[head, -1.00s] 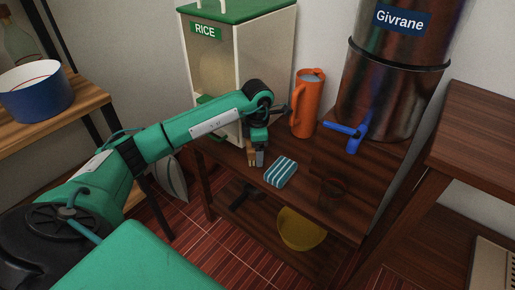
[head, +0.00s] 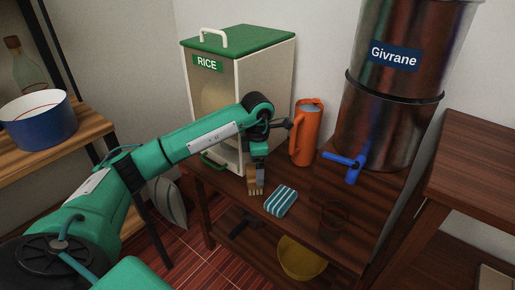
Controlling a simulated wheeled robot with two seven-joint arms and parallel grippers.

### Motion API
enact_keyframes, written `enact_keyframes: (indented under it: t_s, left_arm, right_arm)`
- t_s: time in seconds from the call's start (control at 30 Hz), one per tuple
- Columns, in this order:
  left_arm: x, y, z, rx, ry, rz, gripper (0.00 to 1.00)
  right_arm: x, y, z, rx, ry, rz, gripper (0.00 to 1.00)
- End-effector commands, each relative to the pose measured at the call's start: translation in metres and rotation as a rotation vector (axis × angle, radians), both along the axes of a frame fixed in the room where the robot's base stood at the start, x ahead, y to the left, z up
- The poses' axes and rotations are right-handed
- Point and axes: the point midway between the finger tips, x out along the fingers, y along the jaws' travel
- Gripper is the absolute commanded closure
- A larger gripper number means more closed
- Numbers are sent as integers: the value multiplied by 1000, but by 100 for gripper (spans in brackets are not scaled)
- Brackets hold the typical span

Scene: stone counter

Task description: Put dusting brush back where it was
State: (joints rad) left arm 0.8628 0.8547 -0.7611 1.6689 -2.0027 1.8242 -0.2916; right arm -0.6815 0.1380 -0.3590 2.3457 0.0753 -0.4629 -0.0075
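The dusting brush (head: 255,188) shows as tan bristles just below my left gripper (head: 257,170), at the front of the dark wooden stand (head: 225,188). The bristles point down at the stand top, left of a blue-and-white striped sponge-like block (head: 281,201). My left gripper points down and appears shut on the brush; its fingers hide most of the handle. I cannot tell whether the bristles touch the wood. My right gripper is not in view.
A rice dispenser (head: 268,75) stands behind my arm. An orange jug (head: 305,135) and a steel water dispenser (head: 385,120) with blue tap (head: 353,170) stand to the right. A yellow bowl (head: 302,260) sits on the lower shelf. A blue pot (head: 38,125) is on the left shelf.

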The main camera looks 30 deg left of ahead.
Motion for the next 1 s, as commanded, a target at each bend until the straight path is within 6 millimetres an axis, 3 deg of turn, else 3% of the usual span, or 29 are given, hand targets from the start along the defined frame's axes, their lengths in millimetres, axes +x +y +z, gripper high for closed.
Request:
enact_keyframes:
  t_s: [0.1, 0.33, 1.0]
  left_arm:
    - [1, 0, 29, 0, -3, 0, 0]
    - [0, 0, 60, 0, 0, -1, 0]
    - [0, 0, 66, -1, 2, 0, 0]
  right_arm:
    - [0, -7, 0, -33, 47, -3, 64]
    - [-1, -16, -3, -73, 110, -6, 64]
    - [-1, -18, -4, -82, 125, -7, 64]
